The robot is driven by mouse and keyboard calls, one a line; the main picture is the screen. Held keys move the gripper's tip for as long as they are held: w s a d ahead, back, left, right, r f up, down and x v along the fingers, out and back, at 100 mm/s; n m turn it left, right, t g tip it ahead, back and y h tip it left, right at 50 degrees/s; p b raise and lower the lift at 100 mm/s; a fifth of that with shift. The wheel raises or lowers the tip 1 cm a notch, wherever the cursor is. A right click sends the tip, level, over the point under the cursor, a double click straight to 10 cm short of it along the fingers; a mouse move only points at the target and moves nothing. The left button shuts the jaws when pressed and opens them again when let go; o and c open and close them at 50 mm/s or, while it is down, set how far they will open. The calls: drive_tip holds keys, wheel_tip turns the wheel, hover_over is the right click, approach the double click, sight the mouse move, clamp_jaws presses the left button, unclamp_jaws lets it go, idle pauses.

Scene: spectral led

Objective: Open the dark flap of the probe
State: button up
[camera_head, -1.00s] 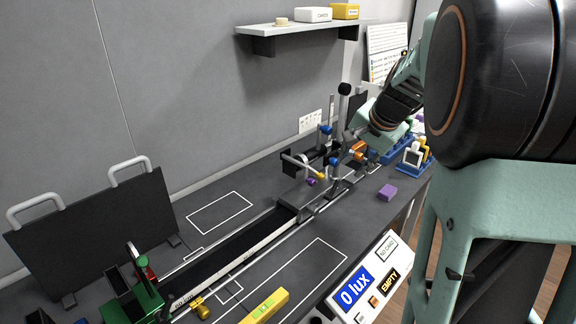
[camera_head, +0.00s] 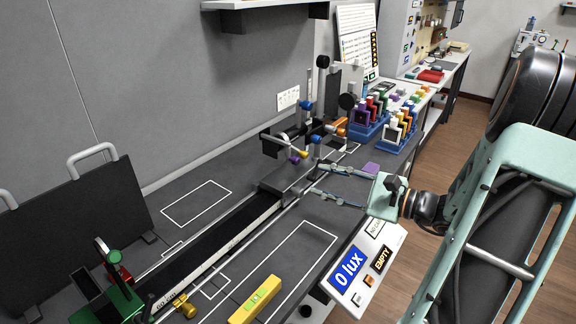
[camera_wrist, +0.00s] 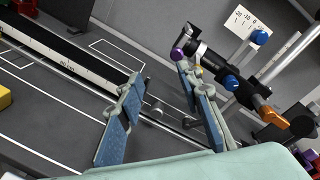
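The optics assembly (camera_head: 298,142) stands at the far part of the bench rail, with upright posts, blue, yellow and purple knobs and an orange part. In the wrist view its black horizontal tube (camera_wrist: 210,58) is at upper centre, with a purple knob at its left end. I cannot tell for sure which part is the probe's dark flap. My gripper (camera_head: 315,180) is open and empty, in front of the assembly. Its two blue-grey fingers also show in the wrist view (camera_wrist: 160,80), apart, with the right one overlapping the assembly in the picture.
The black rail (camera_head: 215,242) runs along the bench. Blue racks (camera_head: 396,142) of coloured pieces stand behind. Outlined bench areas are clear.

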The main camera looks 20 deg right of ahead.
sight(299, 162)
drive_tip(key=shift+m+t, duration=0.5)
drive_tip(key=shift+t, duration=0.4)
drive_tip(key=x, duration=0.6)
drive_tip(key=d+x, duration=0.1)
drive_tip(key=x, duration=0.3)
drive_tip(key=shift+w+d+r, duration=0.15)
drive_tip(key=shift+w+r, duration=0.25)
